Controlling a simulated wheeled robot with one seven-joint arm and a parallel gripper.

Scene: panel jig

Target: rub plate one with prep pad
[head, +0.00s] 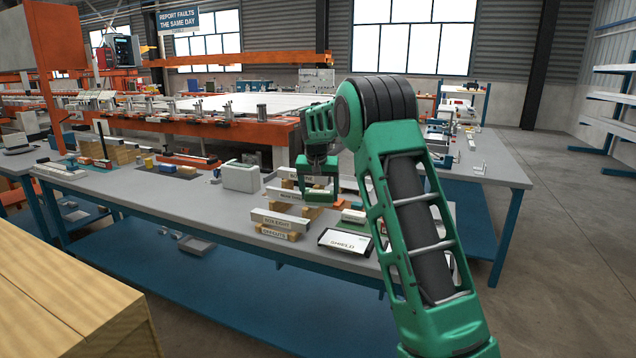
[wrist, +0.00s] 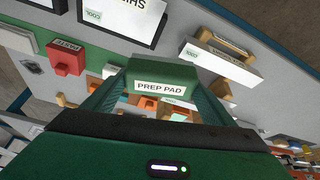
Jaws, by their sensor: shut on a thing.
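My gripper (head: 318,194) is shut on the prep pad (wrist: 160,86), a green block with a white PREP PAD label between the fingers in the wrist view. In the head view the gripper hangs over the bench among several pale plates on wooden blocks, and I cannot tell the pad from the green fingers. One plate (wrist: 222,60) with a COOL tag shows right of the pad in the wrist view. A labelled plate (head: 286,219) lies in front of the gripper in the head view. I cannot read which one is plate one, nor see the pad touching a plate.
A red block (wrist: 68,57) shows in the wrist view. A pale grey box (head: 241,176) stands left of the plates. The grey bench (head: 170,205) has bare room at front left.

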